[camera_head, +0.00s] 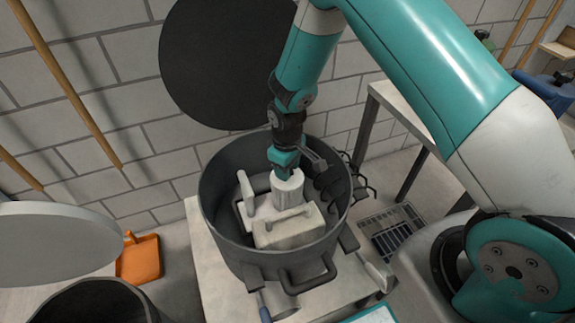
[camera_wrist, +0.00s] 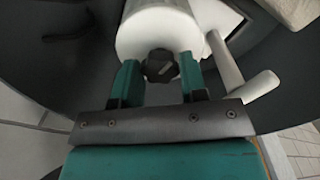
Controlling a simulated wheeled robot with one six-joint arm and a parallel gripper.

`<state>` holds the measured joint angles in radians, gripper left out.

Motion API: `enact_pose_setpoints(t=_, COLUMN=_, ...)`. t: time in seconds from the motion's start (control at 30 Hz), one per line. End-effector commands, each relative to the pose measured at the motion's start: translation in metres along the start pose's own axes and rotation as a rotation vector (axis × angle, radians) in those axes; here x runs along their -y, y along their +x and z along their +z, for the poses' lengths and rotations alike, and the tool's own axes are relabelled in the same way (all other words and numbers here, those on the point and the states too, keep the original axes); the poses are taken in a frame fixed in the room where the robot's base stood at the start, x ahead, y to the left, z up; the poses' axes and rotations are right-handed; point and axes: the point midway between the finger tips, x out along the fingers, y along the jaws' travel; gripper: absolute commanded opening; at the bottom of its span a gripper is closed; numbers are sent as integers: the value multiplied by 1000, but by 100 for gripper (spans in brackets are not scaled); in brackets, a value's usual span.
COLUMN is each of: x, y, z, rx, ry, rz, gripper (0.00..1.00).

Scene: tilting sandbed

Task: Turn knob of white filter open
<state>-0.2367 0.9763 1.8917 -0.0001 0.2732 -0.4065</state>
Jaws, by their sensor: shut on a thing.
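The white filter (camera_head: 290,232) sits inside a dark round pot (camera_head: 222,217) in the head view. Its upright white cylinder (camera_head: 288,195) points up toward my gripper (camera_head: 284,167). In the wrist view the cylinder's end (camera_wrist: 158,32) faces the camera, with a small dark lobed knob (camera_wrist: 160,66) on it. My gripper (camera_wrist: 160,75) has its two teal fingers on either side of the knob, shut on it. In the head view the knob is hidden by the fingers.
The pot's wall surrounds the filter closely, and black hooks (camera_head: 360,180) hang over its right rim. A large dark round lid (camera_head: 225,65) stands behind. An orange dustpan (camera_head: 139,258) lies at left. A table (camera_head: 420,115) stands at right.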

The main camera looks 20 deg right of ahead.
Motion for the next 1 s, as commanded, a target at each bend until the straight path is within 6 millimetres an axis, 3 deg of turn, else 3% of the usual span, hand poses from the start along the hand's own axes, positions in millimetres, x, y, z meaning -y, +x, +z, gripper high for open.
enact_pose_setpoints(t=0.33, x=0, y=0, z=0, rx=0, ry=-136, rz=0, gripper=15)
enact_pose_setpoints(t=0.87, x=0, y=0, z=0, rx=0, ry=-158, rz=0, gripper=15)
enact_pose_setpoints(t=0.9, x=0, y=0, z=0, rx=0, ry=-158, rz=0, gripper=44)
enact_pose_setpoints(t=1.0, x=0, y=0, z=0, rx=0, ry=-158, rz=0, gripper=65)
